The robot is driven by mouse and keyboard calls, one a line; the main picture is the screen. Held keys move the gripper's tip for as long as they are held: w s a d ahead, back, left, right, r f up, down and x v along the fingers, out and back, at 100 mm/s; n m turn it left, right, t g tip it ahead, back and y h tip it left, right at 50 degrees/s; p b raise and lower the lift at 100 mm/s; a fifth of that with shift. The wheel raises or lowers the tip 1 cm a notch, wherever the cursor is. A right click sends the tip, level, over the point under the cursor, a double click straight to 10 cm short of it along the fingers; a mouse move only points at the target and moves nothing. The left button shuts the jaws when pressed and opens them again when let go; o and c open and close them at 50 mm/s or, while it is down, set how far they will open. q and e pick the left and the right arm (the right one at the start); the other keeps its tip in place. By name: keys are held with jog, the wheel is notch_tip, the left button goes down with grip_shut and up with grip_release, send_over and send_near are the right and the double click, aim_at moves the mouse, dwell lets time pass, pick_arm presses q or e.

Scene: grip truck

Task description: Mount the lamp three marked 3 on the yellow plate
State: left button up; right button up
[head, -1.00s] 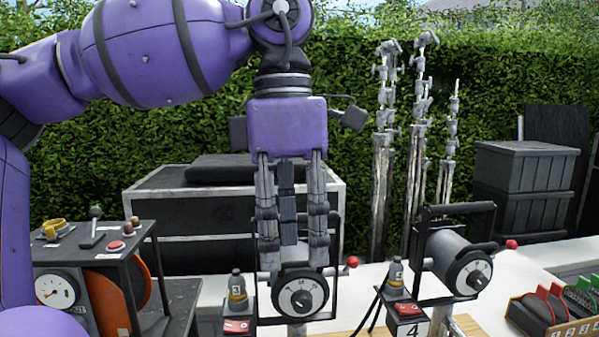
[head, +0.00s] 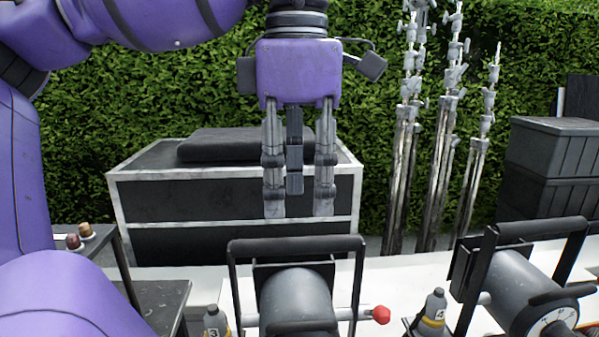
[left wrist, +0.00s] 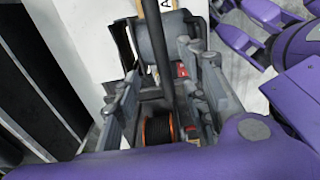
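A dark grey lamp (head: 297,300) in a black yoke with a top handle bar (head: 297,246) stands at bottom centre of the head view. A bottle-shaped piece (head: 213,324) beside it bears a partly cut-off mark that looks like 3. My left gripper (head: 299,212) points down above the handle, its two fingers apart and empty. In the left wrist view the left gripper (left wrist: 163,75) straddles the line of a black bar (left wrist: 162,55), with a grey lamp body (left wrist: 160,35) beyond; contact cannot be told. The yellow plate cannot be made out. My right gripper is not in view.
A second lamp (head: 520,285) stands at right with a bottle-shaped piece (head: 432,310) left of it. A red knob (head: 380,315) sticks out between the lamps. Behind are a black case (head: 235,205), metal stands (head: 430,170) and dark crates (head: 555,165). An orange reel (left wrist: 156,130) shows in the left wrist view.

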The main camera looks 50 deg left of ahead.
aim_at(297, 238)
pick_arm(q)
jog(key=shift+s+d+f, duration=0.1)
jog(key=shift+s+f, duration=0.05)
jog(key=shift+f, duration=4.25)
jog(key=shift+c, duration=1.4)
grip_shut()
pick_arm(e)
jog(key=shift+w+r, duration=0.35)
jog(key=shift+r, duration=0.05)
